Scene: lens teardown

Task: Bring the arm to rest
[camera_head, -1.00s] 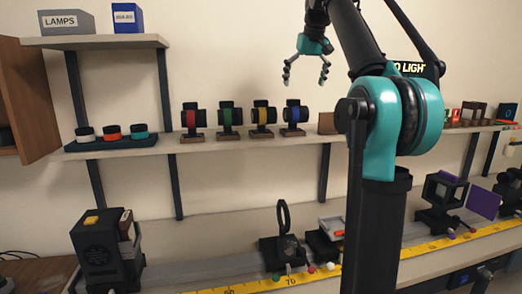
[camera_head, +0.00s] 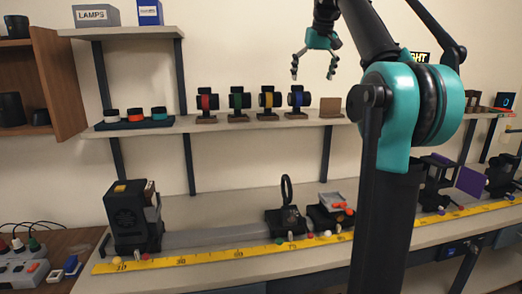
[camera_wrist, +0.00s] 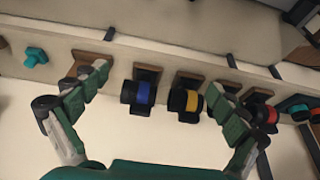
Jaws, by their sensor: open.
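My gripper (camera_head: 314,67) is open and empty in the head view. It hangs in the air in front of the wall, above the upper shelf (camera_head: 175,127). It is above and slightly right of the blue-banded lens (camera_head: 297,99). My arm rises at the right and bends over toward the gripper. In the wrist view my gripper (camera_wrist: 168,110) has its fingers spread wide. The blue lens (camera_wrist: 142,93) and the yellow lens (camera_wrist: 187,100) show between the fingers, with nothing held.
Red (camera_head: 207,101), green (camera_head: 239,101) and yellow (camera_head: 270,100) lenses stand on the shelf. Below, a black lamp housing (camera_head: 130,215) and a round holder (camera_head: 286,205) stand along a yellow ruler (camera_head: 190,259). A power strip (camera_head: 22,266) lies at lower left.

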